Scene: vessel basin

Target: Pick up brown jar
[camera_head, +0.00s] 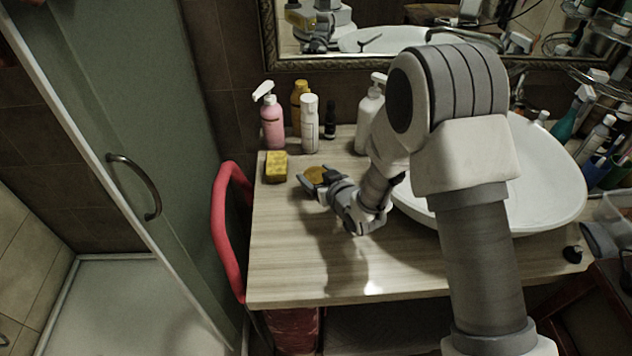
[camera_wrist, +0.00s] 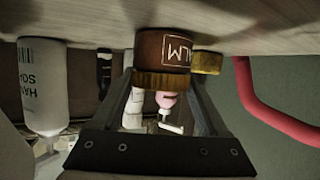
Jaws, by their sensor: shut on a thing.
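The brown jar with a gold lid (camera_head: 316,174) is at my gripper on the wooden counter, left of the basin. In the wrist view, which is upside down, the jar (camera_wrist: 163,48) shows a brown body with white letters "LM" and its lid toward the camera. My gripper (camera_head: 313,181) is shut on the jar, with one finger on each side of it. In the wrist view my gripper (camera_wrist: 163,65) has the jar between its fingertips. The jar looks upright, at or very close to the counter top; I cannot tell whether it touches.
A yellow sponge (camera_head: 276,167) lies left of the jar. Behind stand a pink pump bottle (camera_head: 271,122), a white bottle (camera_head: 309,125) and a white pump bottle (camera_head: 369,115). The white basin (camera_head: 545,180) is right. The counter's front left (camera_head: 285,255) is clear. A red rail (camera_head: 219,225) borders the left edge.

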